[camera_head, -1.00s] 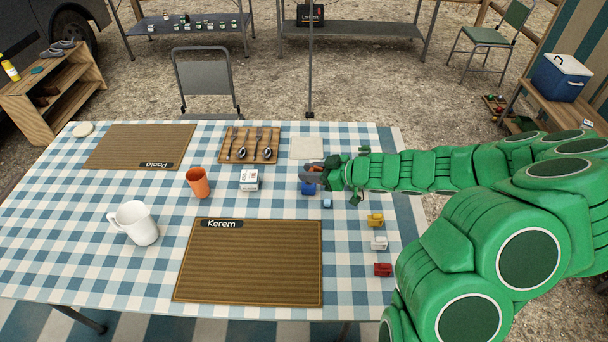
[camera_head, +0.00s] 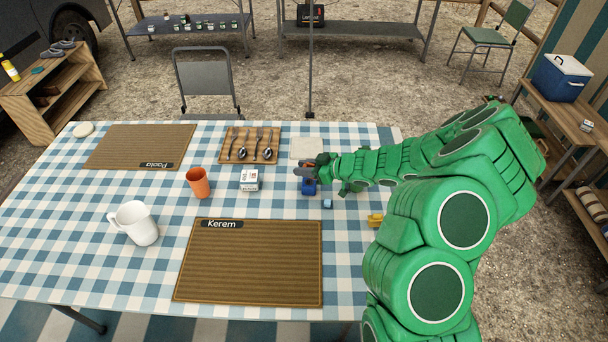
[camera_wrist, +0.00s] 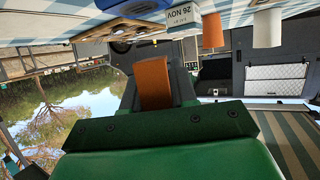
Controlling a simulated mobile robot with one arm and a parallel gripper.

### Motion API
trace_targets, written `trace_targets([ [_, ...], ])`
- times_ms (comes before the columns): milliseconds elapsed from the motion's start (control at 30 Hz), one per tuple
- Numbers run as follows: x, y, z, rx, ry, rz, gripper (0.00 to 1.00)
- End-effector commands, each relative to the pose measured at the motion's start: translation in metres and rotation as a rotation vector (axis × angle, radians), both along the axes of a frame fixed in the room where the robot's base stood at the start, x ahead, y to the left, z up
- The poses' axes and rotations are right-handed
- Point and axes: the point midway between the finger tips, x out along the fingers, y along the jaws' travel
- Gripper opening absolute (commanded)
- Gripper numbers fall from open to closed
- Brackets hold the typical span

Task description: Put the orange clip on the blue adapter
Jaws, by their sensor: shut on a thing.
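My gripper (camera_head: 304,171) is shut on the orange clip. In the wrist view the orange clip (camera_wrist: 153,90) stands between the dark fingers. In the head view only a small orange bit shows at the fingers. The blue adapter (camera_head: 309,188) sits on the checked tablecloth, just in front of and below the fingers. In the wrist view part of the blue adapter (camera_wrist: 142,6) shows at the top edge, beyond the clip. I cannot tell whether clip and adapter touch.
A white box (camera_head: 249,180), an orange cup (camera_head: 199,183) and a white mug (camera_head: 135,223) stand to the left. A small light-blue block (camera_head: 327,203) and a yellow piece (camera_head: 375,220) lie nearby. A cutlery board (camera_head: 250,146) and a pale cloth (camera_head: 307,148) are behind.

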Motion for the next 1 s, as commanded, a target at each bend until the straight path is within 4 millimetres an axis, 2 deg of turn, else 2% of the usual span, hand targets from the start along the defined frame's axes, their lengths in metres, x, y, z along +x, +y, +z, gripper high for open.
trace_targets([
  [167, 0.004, 0.001, -0.005, -0.001, 0.000, 0.000, 0.00],
  [500, 0.005, 0.001, -0.034, -0.002, 0.003, 0.000, 0.00],
  [1000, 0.005, 0.002, -0.039, 0.000, -0.001, 0.000, 0.00],
])
